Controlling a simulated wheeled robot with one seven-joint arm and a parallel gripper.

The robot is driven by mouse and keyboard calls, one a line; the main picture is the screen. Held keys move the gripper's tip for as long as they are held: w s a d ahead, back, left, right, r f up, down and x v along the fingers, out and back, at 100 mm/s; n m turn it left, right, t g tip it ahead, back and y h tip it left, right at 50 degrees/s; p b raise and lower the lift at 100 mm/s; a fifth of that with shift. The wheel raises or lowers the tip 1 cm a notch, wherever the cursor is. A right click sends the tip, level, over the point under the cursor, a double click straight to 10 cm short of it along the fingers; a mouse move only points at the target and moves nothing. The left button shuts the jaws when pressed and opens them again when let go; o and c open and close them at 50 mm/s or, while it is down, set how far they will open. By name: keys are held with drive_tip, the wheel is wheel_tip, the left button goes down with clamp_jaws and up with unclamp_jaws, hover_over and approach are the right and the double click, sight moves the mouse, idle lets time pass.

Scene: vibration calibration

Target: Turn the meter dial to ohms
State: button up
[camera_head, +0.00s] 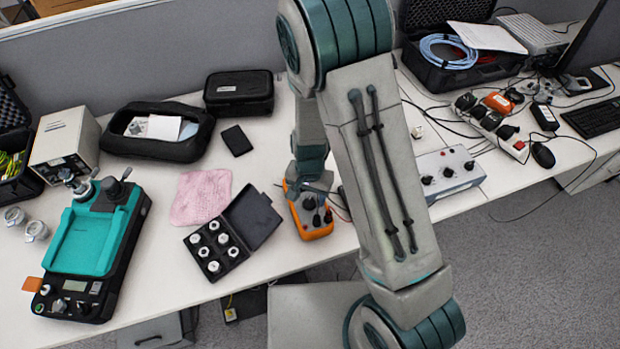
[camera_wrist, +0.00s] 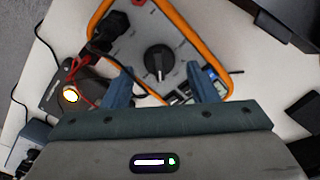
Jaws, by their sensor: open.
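The meter (camera_head: 309,212) is an orange-edged box lying on the white table, partly hidden behind my arm in the head view. In the wrist view the meter (camera_wrist: 188,55) shows a grey face in an orange frame. Its black round dial (camera_wrist: 158,60) sits near the middle of the face, with a light pointer mark toward the bottom of the picture. My gripper (camera_wrist: 163,82) is open, its two blue-grey fingers apart on either side below the dial. The dial lies just beyond the gap between the fingertips. The dial's printed labels are too small to read.
Black plugs and a red lead (camera_wrist: 73,70) are on the meter's left side. An open case of sensors (camera_head: 227,232), a pink cloth (camera_head: 201,197) and a teal calibrator (camera_head: 88,240) lie to the left. A grey control box (camera_head: 449,172) stands to the right.

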sight(310, 199)
wheel_tip(310, 199, up, 13)
idle(0.4)
idle(0.4)
drive_tip(key=s+d+r+n+t, duration=0.3)
drive_tip(key=s+d+r+n, duration=0.2)
drive_tip(key=s+d+r, duration=0.7)
drive_tip(key=v, duration=0.3)
drive_tip(key=shift+r, duration=0.35)
drive_tip(key=shift+s, duration=0.1)
drive_tip(key=c, duration=0.4)
drive_tip(key=shift+o, duration=0.2)
drive_tip(key=shift+d, duration=0.2)
